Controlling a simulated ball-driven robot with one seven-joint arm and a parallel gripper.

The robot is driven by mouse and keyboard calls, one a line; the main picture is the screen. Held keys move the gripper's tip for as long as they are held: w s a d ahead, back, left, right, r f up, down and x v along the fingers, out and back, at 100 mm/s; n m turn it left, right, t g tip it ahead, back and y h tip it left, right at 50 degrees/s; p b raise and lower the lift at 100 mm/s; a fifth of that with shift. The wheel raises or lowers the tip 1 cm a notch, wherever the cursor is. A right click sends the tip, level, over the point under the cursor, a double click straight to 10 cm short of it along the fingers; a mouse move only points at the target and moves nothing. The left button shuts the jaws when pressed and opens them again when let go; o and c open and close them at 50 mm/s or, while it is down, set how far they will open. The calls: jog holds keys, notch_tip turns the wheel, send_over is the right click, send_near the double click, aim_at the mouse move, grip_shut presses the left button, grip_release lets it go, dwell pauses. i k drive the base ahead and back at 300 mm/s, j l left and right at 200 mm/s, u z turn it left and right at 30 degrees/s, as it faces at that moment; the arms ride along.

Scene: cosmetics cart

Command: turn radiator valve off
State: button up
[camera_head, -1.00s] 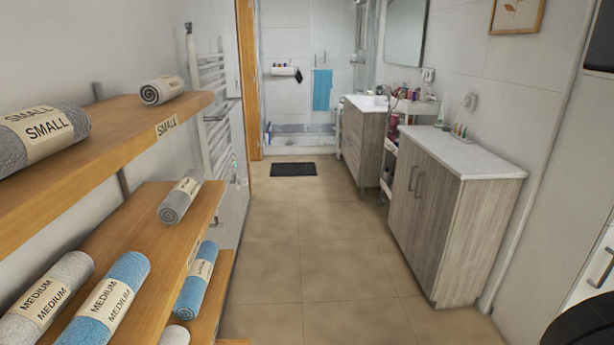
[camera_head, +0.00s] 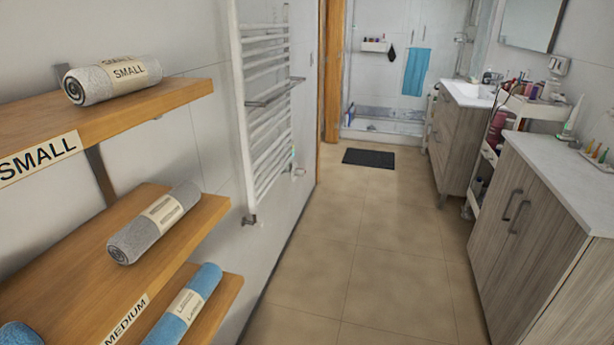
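A white ladder-style towel radiator (camera_head: 265,105) hangs on the left wall, past the shelves. A small metallic valve (camera_head: 249,219) sits at its lower near corner, close above the floor line. How the valve is set is too small to tell. Another small fitting (camera_head: 299,172) shows low at the radiator's far side. My gripper is not in view.
Wooden shelves (camera_head: 182,93) with rolled towels stand close on the left. A wood-front cabinet (camera_head: 530,235) stands on the right, with a cosmetics cart (camera_head: 545,108) behind it. The tiled floor (camera_head: 365,230) between is clear, up to a dark mat (camera_head: 369,158).

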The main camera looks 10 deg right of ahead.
aim_at(299, 173)
jog(key=i+z, duration=0.1)
jog(key=i, duration=0.65)
jog(key=i+l+z, duration=0.1)
jog(key=i, duration=0.65)
jog(key=i+z, duration=0.1)
jog(key=i, duration=0.6)
jog(key=i+j+z, duration=0.1)
jog(key=i, duration=0.65)
jog(key=i+j+z, duration=0.1)
jog(key=i, duration=0.65)
jog(key=j, duration=0.1)
